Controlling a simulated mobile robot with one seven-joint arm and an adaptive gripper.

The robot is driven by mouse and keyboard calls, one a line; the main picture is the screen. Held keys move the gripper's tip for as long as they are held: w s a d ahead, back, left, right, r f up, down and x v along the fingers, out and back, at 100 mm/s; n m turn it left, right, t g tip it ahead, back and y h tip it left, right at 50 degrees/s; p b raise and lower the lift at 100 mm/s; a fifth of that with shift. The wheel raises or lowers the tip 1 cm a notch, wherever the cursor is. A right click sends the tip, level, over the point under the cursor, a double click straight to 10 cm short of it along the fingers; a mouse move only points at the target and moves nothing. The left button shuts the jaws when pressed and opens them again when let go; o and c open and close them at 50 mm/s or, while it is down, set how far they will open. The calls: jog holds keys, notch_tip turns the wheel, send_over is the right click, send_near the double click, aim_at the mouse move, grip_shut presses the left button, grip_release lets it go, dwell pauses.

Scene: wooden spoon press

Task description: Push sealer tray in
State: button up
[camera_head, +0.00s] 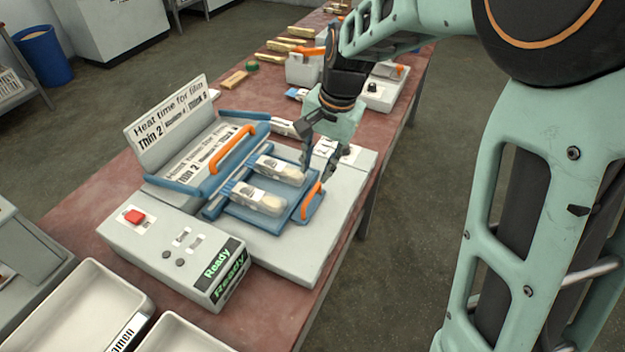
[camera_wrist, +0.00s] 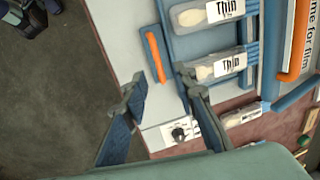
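The blue sealer tray (camera_head: 276,191) is slid out on the right of the sealer. It holds two clear packets labelled Thin, a far one (camera_head: 280,170) and a near one (camera_head: 260,200); both also show in the wrist view. An orange handle (camera_head: 312,200) is on the tray's outer edge; it also shows in the wrist view (camera_wrist: 155,57). The sealer's raised blue lid has another orange handle (camera_head: 232,150). My gripper (camera_head: 317,171) is open and empty, near the outer edge of the tray. In the wrist view the handle lies just ahead of the fingertips (camera_wrist: 160,80), seemingly apart from them.
A control box (camera_head: 170,255) with a red button and a "Ready" display stands in front of the sealer. White bins (camera_head: 85,305) are at the lower left. A device with a black knob (camera_head: 378,90) and wooden pieces (camera_head: 285,46) lie farther back.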

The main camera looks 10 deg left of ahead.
jog(key=shift+s+d+r, duration=0.1)
jog(key=shift+d+r, duration=0.05)
jog(key=shift+r, duration=0.75)
jog(key=shift+d+r, duration=0.15)
jog(key=shift+r, duration=0.7)
